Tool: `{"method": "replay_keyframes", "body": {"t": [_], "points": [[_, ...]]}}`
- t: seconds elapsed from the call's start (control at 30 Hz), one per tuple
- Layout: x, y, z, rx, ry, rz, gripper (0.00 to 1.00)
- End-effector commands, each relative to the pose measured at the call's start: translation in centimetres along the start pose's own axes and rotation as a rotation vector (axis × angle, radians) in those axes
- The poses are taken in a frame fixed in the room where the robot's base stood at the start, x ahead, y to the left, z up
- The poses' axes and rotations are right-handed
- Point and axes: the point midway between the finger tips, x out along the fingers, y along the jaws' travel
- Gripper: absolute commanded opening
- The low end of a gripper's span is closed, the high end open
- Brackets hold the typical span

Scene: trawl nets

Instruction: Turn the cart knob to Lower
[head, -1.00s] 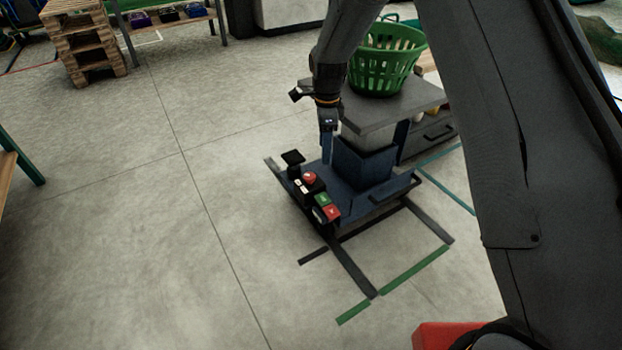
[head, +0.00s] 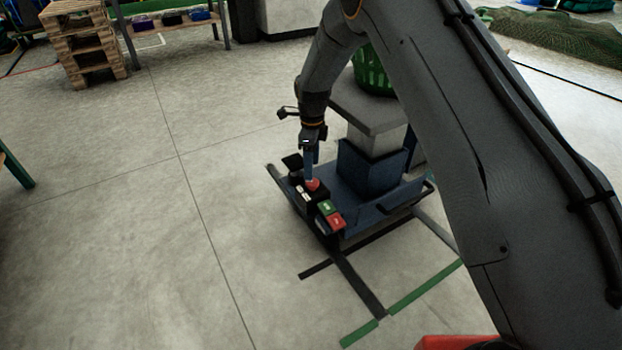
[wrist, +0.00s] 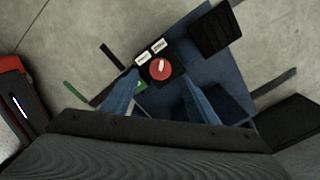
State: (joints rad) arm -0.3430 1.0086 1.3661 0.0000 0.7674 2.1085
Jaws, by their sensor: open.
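The cart (head: 375,208) is a low blue base with a grey raised platform. Its knob is round and red with a white pointer mark; it shows in the head view (head: 312,185) and the wrist view (wrist: 160,70). Two white labels (wrist: 150,51) sit beside the knob; their print is too small to read. My gripper (head: 309,176) points down close to the knob in the head view. In the wrist view its two blue fingers (wrist: 152,92) are apart and empty, with the knob seen between and beyond them. I cannot tell any contact.
Green (head: 327,206) and red (head: 337,221) buttons sit near the knob on the cart's edge. A green basket (head: 370,72) stands on the platform, partly hidden by my arm. Stacked pallets (head: 82,45) stand at the back left. The floor left of the cart is clear.

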Motion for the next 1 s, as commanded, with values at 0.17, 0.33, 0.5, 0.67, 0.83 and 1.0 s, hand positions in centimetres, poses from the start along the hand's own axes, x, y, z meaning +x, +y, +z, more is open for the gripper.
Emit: {"method": "replay_keyframes", "body": {"t": [0.17, 0.33, 0.5, 0.67, 0.83, 1.0], "points": [[3.0, -0.1, -0.1, 0.001, 0.001, 0.001, 0.54], [5.5, 0.0, 0.0, -0.001, 0.0, 0.0, 0.54], [6.4, 0.0, 0.1, -0.003, 0.0, 0.0, 0.54], [6.3, 0.1, 0.2, -0.003, 0.0, -0.001, 0.54], [6.3, 0.1, 0.2, -0.004, 0.0, -0.001, 0.32], [6.3, 0.1, 0.2, -0.004, 0.0, -0.001, 0.13]]}}
